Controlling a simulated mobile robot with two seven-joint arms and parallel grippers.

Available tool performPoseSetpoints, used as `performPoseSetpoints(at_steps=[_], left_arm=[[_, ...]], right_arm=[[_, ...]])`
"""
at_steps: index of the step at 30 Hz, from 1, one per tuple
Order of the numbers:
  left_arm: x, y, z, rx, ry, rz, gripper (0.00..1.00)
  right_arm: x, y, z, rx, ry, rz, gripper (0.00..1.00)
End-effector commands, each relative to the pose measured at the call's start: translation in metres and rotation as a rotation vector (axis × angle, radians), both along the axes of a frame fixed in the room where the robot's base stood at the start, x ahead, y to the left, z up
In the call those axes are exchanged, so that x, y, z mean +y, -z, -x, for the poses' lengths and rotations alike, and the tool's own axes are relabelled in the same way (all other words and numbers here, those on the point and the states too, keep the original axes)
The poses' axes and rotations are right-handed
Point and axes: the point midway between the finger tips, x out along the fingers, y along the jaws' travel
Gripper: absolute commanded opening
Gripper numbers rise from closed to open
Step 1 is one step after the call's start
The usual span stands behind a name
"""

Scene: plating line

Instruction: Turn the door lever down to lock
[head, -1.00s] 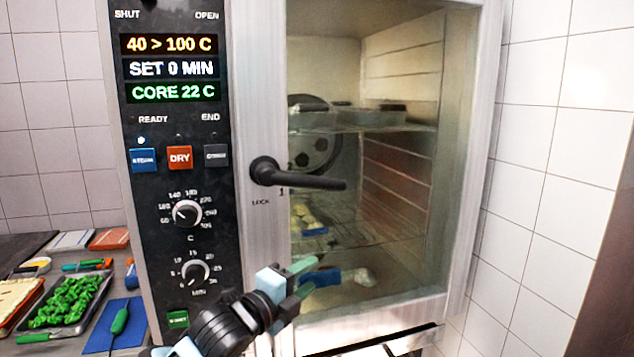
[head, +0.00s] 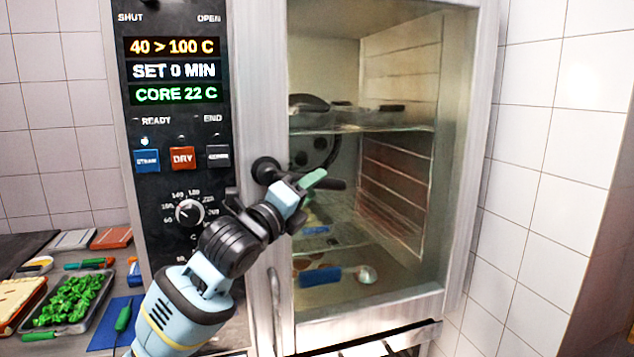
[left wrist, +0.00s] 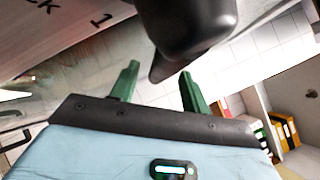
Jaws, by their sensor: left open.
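The black door lever (head: 333,184) on the oven door points right, close to level, from its round hub (head: 265,168). My left gripper (head: 307,187) is at the lever in the head view and hides its middle. In the left wrist view the lever (left wrist: 188,28) looms dark just beyond the green fingertips. My left gripper (left wrist: 158,82) is open there, with nothing held between its fingers. I cannot tell whether a finger touches the lever. The LOCK print is hidden by my arm in the head view; part of it shows in the wrist view. My right gripper is not in view.
The oven door (head: 258,90) is shut, with trays behind its glass. The control panel (head: 170,20) with dials and buttons stands left of it. A tray of green pieces (head: 108,284) and a blue mat (head: 100,338) lie on the counter at lower left. White tiles line the right.

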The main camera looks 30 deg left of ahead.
Motion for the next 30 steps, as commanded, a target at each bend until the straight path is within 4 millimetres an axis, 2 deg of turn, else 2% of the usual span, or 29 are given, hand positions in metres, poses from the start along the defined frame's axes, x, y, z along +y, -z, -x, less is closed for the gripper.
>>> performPoseSetpoints(at_steps=[3, 9, 19, 27, 30], left_arm=[[-0.001, -0.005, -0.014, -0.002, 0.0, 0.003, 0.46], [-0.003, -0.007, -0.027, -0.001, 0.001, 0.001, 0.46], [-0.003, -0.006, -0.029, 0.0, 0.001, -0.001, 0.45], [-0.003, -0.006, -0.029, 0.001, 0.001, 0.0, 0.1], [-0.003, -0.006, -0.029, 0.001, 0.001, 0.0, 0.0]], right_arm=[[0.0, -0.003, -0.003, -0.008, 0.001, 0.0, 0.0], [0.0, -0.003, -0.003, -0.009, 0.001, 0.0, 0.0], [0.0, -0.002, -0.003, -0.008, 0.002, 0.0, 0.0], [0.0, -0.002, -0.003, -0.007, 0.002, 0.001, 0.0], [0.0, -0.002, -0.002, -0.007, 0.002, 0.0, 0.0]])
